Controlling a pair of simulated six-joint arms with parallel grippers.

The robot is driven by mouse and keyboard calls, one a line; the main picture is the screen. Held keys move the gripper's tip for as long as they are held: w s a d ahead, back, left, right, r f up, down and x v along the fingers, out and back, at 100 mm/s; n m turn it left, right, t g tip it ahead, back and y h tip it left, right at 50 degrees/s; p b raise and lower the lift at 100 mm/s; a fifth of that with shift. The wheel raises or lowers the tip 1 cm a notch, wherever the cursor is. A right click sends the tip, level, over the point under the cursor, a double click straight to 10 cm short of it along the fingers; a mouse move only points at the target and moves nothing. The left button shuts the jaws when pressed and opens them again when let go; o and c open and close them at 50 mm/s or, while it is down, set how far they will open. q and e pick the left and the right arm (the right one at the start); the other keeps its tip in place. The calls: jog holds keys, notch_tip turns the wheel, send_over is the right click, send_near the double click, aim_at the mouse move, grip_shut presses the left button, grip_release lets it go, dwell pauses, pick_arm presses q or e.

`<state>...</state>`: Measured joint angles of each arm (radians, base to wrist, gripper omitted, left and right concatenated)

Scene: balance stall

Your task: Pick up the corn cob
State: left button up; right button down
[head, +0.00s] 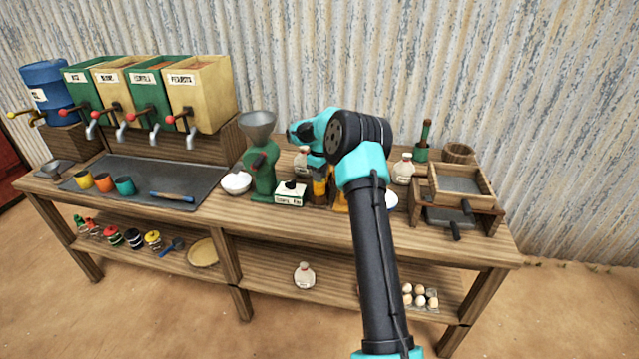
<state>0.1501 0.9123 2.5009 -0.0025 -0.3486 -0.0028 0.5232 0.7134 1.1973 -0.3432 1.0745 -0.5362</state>
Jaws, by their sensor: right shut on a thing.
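My right arm rises from the bottom centre and bends over the wooden bench. My right gripper (316,160) is just left of the wrist, low over the bench top, its fingertips largely hidden by my own arm. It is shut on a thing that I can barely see. A yellow-orange piece (341,196) shows just below it, beside my forearm; its colour fits the corn cob, but most of it is hidden and I cannot confirm it. My left gripper is not in view.
Close by are a green grinder (262,172) with a grey funnel, a small scale (291,193), a white bowl (236,183) and amber jars (320,188). White bottles (404,169) and wooden sieve boxes (460,187) stand to the right. Labelled dispensers (197,95) fill the left.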

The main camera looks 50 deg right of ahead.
notch_tip(320, 180, up, 10)
dwell(0.6)
